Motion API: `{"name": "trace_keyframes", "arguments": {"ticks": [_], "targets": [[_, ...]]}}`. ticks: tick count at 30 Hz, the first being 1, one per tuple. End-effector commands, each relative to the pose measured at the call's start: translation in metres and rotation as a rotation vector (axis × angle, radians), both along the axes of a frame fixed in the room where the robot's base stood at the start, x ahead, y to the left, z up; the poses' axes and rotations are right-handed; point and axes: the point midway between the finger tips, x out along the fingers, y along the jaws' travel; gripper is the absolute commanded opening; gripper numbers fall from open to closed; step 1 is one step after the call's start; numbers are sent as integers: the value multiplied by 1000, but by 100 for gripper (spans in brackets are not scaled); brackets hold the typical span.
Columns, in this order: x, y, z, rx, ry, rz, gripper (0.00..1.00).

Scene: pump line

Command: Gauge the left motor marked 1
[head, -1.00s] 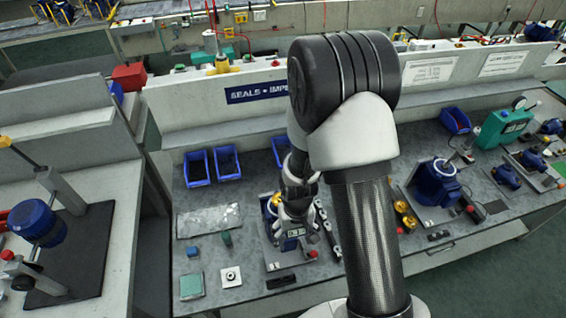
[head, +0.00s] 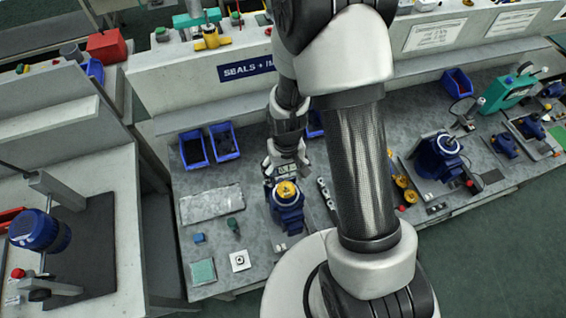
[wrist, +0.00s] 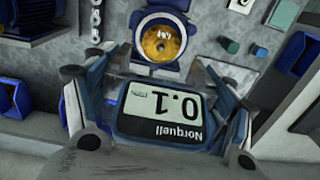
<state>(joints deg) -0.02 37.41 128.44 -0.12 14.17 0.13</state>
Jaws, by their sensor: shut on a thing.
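In the head view the gauge's screen (head: 287,171) faces up, just behind a blue motor (head: 288,213) with a yellow round top. The same motor shows at the top of the wrist view (wrist: 160,14), its yellow disc close to the gauge; I cannot tell whether they touch. A small mark on the disc is not readable. No number 1 can be read on any motor.
Another blue motor (head: 440,157) stands right on the bench, beyond my arm. A third (head: 38,230) is on the left bench. Blue bins (head: 223,141) stand behind.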

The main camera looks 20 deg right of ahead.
Motion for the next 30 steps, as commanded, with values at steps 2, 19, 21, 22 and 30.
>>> {"name": "trace_keyframes", "arguments": {"ticks": [2, 19, 21, 22, 30], "targets": [[0, 0, -5, 0, 0, 0, 43], [0, 0, -65, 0, -1, 0, 43], [0, 0, -73, 0, -1, 0, 43], [0, 0, -76, 0, -1, 0, 43], [0, 0, -93, 0, -1, 0, 43]]}}
